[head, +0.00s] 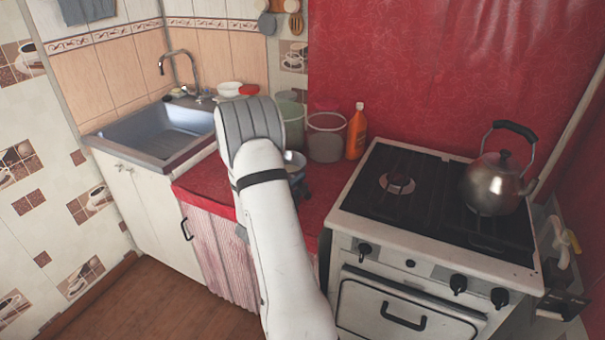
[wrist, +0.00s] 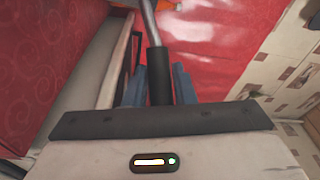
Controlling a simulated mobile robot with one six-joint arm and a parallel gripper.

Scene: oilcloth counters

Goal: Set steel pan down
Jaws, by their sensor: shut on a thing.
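I cannot tell whether the pan touches the counter.
The red counter (head: 205,180) lies between the sink (head: 165,130) and the stove (head: 440,205). Tubs (head: 326,137) and an orange bottle (head: 356,132) stand at its back. A kettle (head: 494,185) sits on the stove's right side. The left burner (head: 397,183) is clear.

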